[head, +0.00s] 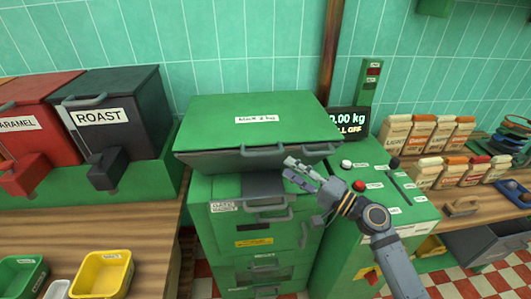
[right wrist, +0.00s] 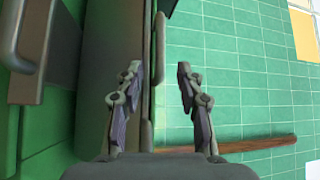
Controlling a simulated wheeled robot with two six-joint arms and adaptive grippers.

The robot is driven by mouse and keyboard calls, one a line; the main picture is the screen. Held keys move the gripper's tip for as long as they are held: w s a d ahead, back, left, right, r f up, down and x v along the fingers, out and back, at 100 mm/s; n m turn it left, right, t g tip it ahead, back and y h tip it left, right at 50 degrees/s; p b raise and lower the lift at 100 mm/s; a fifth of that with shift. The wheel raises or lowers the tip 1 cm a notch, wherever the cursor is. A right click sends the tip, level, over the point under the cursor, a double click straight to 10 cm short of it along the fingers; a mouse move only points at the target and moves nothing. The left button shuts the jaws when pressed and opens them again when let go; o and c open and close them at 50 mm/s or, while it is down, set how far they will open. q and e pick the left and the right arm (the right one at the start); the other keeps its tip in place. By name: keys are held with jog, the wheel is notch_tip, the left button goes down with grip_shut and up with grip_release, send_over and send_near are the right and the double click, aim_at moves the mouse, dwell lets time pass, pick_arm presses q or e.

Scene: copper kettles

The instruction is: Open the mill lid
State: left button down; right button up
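The mill (head: 255,215) is a green cabinet in the middle of the head view. Its wide green lid (head: 210,115) with a white label lies closed on top. A grey bar handle (head: 262,152) runs along the lid's front edge; its right end is near my gripper. My right gripper (head: 292,170) is at the front right of the lid, close to this handle. In the right wrist view, its two fingers (right wrist: 158,88) are apart, with a grey bar (right wrist: 160,60) showing between them; I cannot tell whether they touch it. My left gripper is not in view.
A control panel (head: 370,200) with knobs and a red button stands right of the mill, a scale display (head: 348,121) behind it. Roast (head: 115,90) and caramel (head: 30,112) bins stand left. Paper bags (head: 395,130) are at right, a yellow tray (head: 103,272) front left.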

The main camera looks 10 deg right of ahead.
aim_at(265, 154)
jog(key=p+x, duration=0.4)
jog(key=x, duration=0.5)
jog(key=shift+a+r, duration=0.1)
jog(key=shift+w+a, duration=0.2)
grip_shut()
